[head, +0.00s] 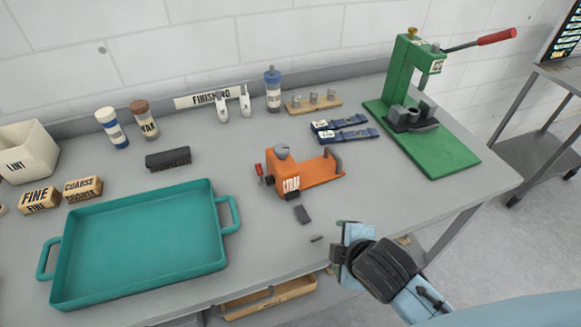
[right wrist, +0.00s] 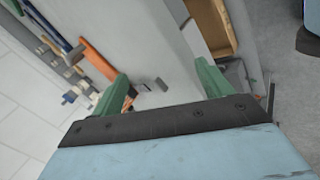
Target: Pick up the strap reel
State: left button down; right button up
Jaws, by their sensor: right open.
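The strap reel (head: 288,178) is an orange tool with a flat base and a STRAP label, standing on the grey bench in the middle of the head view. It has a red-handled knob on its left and a grey knob on top. In the right wrist view, part of its orange body (right wrist: 98,60) shows beyond the left finger. My right gripper (head: 340,246) is by the bench's front edge, below and right of the reel and apart from it. Its green fingers (right wrist: 163,88) are open, with no object held. My left gripper is not in view.
Dark grey pieces (head: 302,214) lie between the reel and my gripper. A teal tray (head: 140,245) stands left, blue strap items (head: 345,134) behind the reel, and a green press (head: 410,100) at back right. A wooden tray (head: 270,298) sits below the bench top.

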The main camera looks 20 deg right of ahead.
aim_at(292, 180)
jog(key=w+r+n+t, duration=0.1)
jog(key=w+n, duration=0.1)
jog(key=n, duration=0.1)
jog(key=w+a+r+n+t, duration=0.1)
jog(key=w+n, duration=0.1)
jog(key=n, duration=0.1)
jog(key=w+r+n+t, duration=0.1)
jog(key=n, duration=0.3)
jog(key=shift+w+a, duration=0.3)
jog(key=shift+w, duration=0.1)
jog(key=w+a+n+t, duration=0.1)
jog(key=w+n, duration=0.3)
jog(key=w+a+n+t+y, duration=0.1)
jog(key=w+n, duration=0.3)
jog(key=n, duration=0.1)
jog(key=w+a+n+t+y, duration=0.1)
jog(key=w+n, duration=0.3)
jog(key=shift+w+f+n+b, duration=0.25)
jog(key=shift+f+n+b, duration=0.05)
jog(key=shift+f+b, duration=0.1)
jog(key=shift+f+b+x, duration=0.15)
jog(key=shift+b+x, duration=0.05)
jog(key=shift+x, duration=1.1)
jog(key=shift+f+b+x, duration=0.2)
jog(key=shift+x, duration=1.1)
jog(key=shift+s+a, duration=0.1)
jog(key=shift+s, duration=0.05)
jog(key=shift+r, duration=0.1)
jog(key=c, duration=1.4)
